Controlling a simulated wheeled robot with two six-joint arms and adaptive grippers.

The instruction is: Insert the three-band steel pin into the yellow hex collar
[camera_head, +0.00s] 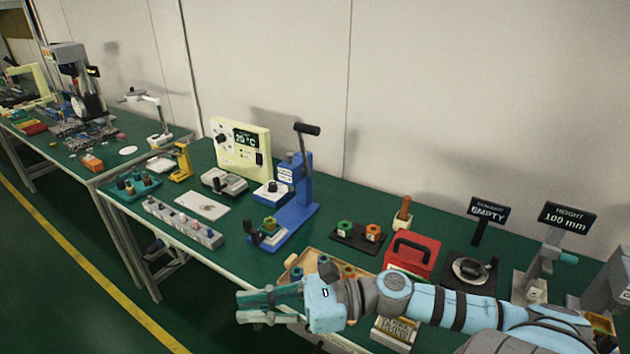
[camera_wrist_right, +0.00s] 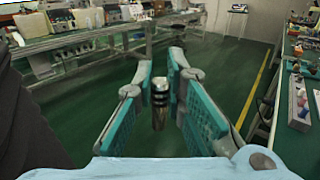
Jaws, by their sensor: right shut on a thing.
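My right gripper (camera_head: 268,304) reaches in from the lower right and is held over the front edge of the bench. In the right wrist view its teal fingers (camera_wrist_right: 160,88) are shut on a dark, shiny steel pin (camera_wrist_right: 159,106). The pin hangs roughly upright between the pads, with ring-like bands faintly visible. I cannot count the bands. A small yellow-green piece (camera_head: 268,224) sits at the base of the blue lever press; I cannot tell whether it is the yellow hex collar. The pin is apart from it. My left gripper is not in view.
The blue lever press (camera_head: 295,190) stands mid-bench. A black plate (camera_head: 357,240) carries a green and an orange collar. A wooden tray (camera_head: 292,262) with small coloured pieces lies behind my right gripper, near a red box (camera_head: 411,256). Bare green bench shows left of the press.

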